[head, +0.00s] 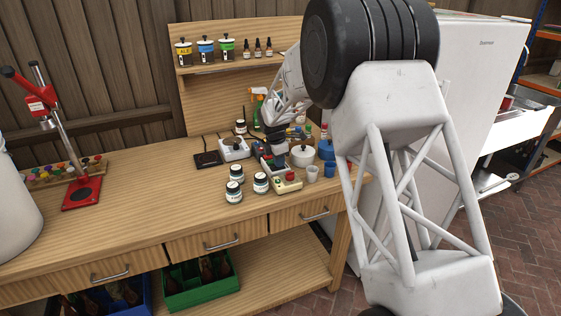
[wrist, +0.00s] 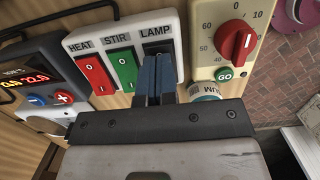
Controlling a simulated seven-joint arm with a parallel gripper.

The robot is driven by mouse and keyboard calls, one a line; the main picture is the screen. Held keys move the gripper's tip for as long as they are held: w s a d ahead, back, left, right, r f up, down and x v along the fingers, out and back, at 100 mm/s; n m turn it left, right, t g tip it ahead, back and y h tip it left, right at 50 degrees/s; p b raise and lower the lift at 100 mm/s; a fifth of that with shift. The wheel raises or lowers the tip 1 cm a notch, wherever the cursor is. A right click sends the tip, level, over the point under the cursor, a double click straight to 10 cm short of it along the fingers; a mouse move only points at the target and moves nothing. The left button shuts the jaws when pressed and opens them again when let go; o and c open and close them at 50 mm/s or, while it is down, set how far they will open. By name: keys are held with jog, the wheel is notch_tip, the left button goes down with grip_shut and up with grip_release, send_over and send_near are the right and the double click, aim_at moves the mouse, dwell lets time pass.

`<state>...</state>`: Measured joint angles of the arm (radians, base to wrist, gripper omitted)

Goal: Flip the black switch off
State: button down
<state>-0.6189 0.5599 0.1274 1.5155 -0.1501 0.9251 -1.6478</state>
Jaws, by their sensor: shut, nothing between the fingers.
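A white switch panel (wrist: 72,45) shows in the wrist view, labelled HEAT, STIR and LAMP. The black switch (wrist: 157,46) is under LAMP at its right end, mostly hidden behind my fingers. My gripper (wrist: 153,68) is shut and empty, its blue-grey fingertips over the black switch. I cannot tell whether they touch it or which way it is tipped. In the head view my gripper (head: 273,136) is above the crowded part of the bench, where the panel is hard to make out.
The red HEAT switch (wrist: 94,72) and green STIR switch (wrist: 124,68) are left of my fingers. A cream timer (wrist: 205,30) with a red knob stands close on the right. A display unit (wrist: 35,75) is at left. Jars (head: 234,191) stand nearby; the bench's left middle (head: 140,205) is clear.

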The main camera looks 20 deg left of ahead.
aim_at(273, 166)
jog(key=shift+s+a+r, duration=0.2)
jog(key=shift+s+a, duration=0.1)
jog(key=shift+r, duration=0.1)
dwell(0.3)
notch_tip(273, 166, up, 14)
jog(key=s+a, duration=0.1)
dwell(0.6)
jog(key=shift+s+a, duration=0.1)
dwell(0.4)
jog(key=shift+w+d, duration=0.25)
jog(key=shift+d, duration=0.35)
jog(key=shift+f, duration=0.25)
